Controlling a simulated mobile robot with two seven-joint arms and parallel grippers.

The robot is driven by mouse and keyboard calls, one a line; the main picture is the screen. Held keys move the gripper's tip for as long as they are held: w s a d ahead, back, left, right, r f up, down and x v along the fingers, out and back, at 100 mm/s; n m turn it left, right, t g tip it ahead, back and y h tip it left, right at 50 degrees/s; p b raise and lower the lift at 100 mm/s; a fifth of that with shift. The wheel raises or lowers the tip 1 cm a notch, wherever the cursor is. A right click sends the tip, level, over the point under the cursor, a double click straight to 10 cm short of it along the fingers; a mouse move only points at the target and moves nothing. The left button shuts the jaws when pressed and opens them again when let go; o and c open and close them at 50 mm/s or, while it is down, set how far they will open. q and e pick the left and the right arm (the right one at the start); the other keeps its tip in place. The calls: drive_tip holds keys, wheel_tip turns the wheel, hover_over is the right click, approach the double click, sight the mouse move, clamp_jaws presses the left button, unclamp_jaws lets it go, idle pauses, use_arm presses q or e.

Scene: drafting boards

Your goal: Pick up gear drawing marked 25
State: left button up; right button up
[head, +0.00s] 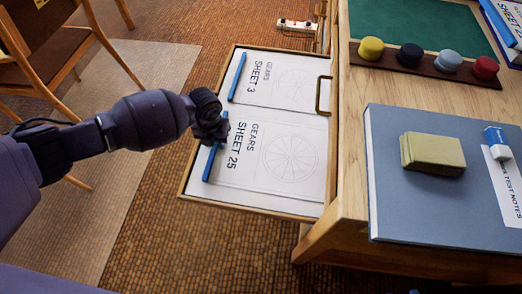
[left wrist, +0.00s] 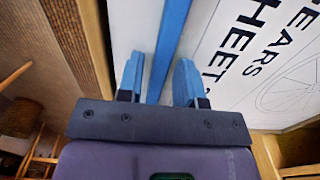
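The gear drawing marked Sheet 25 (head: 290,158) lies flat in the front part of an open drawer, with a blue strip (head: 210,164) along its left edge. It also shows in the left wrist view (left wrist: 235,50), its number hidden there. My left gripper (head: 217,138) is over that strip. In the left wrist view my left gripper (left wrist: 158,80) is open, with one blue finger on each side of the strip (left wrist: 168,45) and gaps between. Whether the fingertips touch the sheet cannot be told. My right gripper is not in view.
Another drawing, Sheet 3 (head: 290,85), lies behind in the same drawer (head: 185,185). A brass handle (head: 322,96) stands at the drawer's right. The desk at right holds a grey-blue folder (head: 400,210), a yellow block (head: 432,153) and coloured knobs on a rack. A chair stands left.

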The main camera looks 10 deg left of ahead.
use_arm(q)
clamp_jaws()
